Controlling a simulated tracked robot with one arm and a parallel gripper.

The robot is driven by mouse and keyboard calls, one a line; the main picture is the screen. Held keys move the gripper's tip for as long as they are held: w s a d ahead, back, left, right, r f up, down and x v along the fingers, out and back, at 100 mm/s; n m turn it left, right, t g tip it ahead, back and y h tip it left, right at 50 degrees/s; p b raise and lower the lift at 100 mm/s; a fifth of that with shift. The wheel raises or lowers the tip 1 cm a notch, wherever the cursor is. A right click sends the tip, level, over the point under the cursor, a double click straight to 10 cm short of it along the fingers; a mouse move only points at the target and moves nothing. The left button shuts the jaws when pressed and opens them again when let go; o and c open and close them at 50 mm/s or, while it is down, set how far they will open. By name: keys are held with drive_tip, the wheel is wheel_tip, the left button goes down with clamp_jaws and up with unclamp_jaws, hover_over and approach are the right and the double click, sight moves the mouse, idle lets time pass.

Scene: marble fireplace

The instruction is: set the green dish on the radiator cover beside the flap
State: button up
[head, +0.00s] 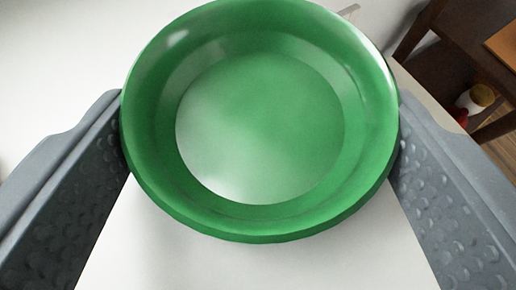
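The green dish (262,130) is round, glossy and empty, and fills the middle of the head view. My gripper (261,145) has one grey finger on each side of the dish, and both fingers meet its rim at left and right. It is shut on the dish. Below and behind the dish is a plain white surface (230,265), which may be the radiator cover. I cannot tell whether the dish rests on it or hangs above it. I cannot make out the flap for certain.
At the upper right stands dark brown wooden furniture (440,72) with an orange-brown item (503,45) on it. The white surface at left looks clear.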

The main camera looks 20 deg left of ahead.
drive_tip(key=shift+s+f, duration=0.1)
drive_tip(key=shift+f, duration=0.2)
drive_tip(key=o, duration=0.9)
drive_tip(key=shift+o, duration=0.9)
drive_tip(key=shift+f, duration=0.15)
